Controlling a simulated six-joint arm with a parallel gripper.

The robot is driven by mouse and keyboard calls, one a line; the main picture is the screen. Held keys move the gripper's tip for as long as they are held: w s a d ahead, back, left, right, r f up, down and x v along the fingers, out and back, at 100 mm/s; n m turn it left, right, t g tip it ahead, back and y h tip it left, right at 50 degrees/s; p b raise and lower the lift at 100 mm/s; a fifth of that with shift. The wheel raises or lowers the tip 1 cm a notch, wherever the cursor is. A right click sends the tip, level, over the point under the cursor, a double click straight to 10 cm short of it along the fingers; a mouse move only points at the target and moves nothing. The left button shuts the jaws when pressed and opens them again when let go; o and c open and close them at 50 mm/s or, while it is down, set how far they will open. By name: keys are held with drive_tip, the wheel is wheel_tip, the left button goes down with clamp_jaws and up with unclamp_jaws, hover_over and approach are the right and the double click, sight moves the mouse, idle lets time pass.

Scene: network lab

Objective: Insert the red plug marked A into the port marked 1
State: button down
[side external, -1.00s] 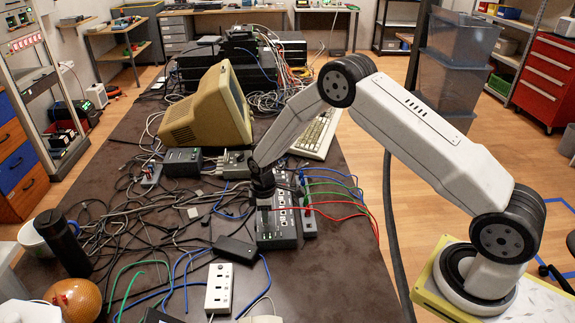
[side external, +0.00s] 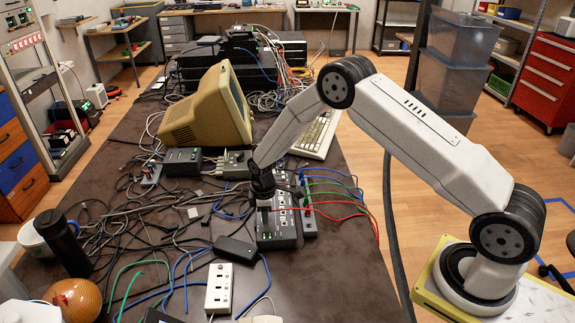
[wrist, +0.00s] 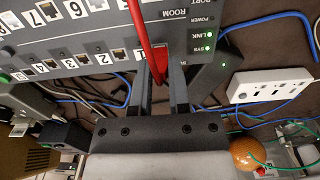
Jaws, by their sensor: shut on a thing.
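The red plug (wrist: 161,66) is held between the two fingers of my gripper (wrist: 161,95), with its red cable running up past the fingers in the wrist view. The mark A cannot be seen. The grey port box (wrist: 172,20) lies under the fingertips, its numbered ports in rows. The port marked 1 is at the end of the lower row, next to my left finger; whether the plug's tip is in it is hidden by the plug and fingers. In the side external view my gripper (side external: 264,205) points down at the box (side external: 279,239).
Green, blue and red cables (side external: 340,190) leave a neighbouring unit to the right. A white power strip (side external: 219,288) and a black adapter (side external: 236,250) lie in front. Tangled black cables cover the left; the tabletop (side external: 350,275) at right front is clear.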

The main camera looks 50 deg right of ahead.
drive_tip(key=shift+f, duration=0.3)
drive_tip(key=c, duration=0.5)
unclamp_jaws()
drive_tip(key=shift+r, duration=0.15)
drive_tip(key=shift+r, duration=3.75)
